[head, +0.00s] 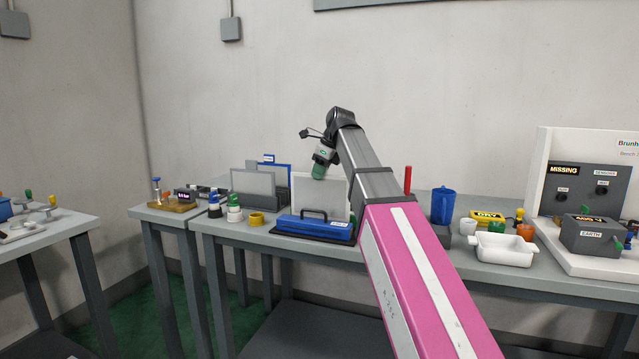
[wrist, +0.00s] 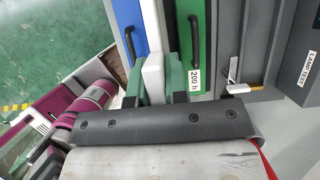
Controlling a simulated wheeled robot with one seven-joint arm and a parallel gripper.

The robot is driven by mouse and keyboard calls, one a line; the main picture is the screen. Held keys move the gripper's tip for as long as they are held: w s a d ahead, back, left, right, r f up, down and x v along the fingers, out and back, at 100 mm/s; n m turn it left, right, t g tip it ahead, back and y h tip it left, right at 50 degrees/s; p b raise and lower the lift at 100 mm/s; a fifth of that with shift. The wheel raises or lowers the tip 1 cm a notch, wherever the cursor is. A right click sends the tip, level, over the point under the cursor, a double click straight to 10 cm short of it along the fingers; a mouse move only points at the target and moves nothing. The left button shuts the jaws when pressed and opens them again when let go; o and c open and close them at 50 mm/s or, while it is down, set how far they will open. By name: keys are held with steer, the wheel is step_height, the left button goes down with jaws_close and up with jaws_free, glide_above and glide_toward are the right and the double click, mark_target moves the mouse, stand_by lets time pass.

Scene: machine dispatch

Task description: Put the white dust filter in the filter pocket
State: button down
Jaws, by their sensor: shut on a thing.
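The white dust filter (head: 308,197) is an upright pale panel behind a blue unit with a black handle (head: 300,224) in the head view. Its lower edge is hidden by that unit. My gripper (head: 319,171) is at the panel's top edge, its green fingertips pointing down. In the wrist view my gripper (wrist: 155,86) has one green finger on each side of the white filter (wrist: 153,72) and is shut on it. A blue part with a black handle (wrist: 122,16) and a green part labelled "200 h" (wrist: 190,15) lie beside it. I cannot tell which opening is the filter pocket.
Left of the filter, a dark rack (head: 243,207) holds upright grey panels (head: 253,184) and a blue-framed one. A blue mug (head: 443,206) and white tray (head: 500,250) stand right of my arm.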

mark_target(320, 192)
step_height(320, 192, up, 7)
steer(key=shift+r, duration=0.2)
stand_by(0.8)
step_height(320, 192, down, 10)
stand_by(0.6)
steer(key=c, duration=1.1)
jaws_free()
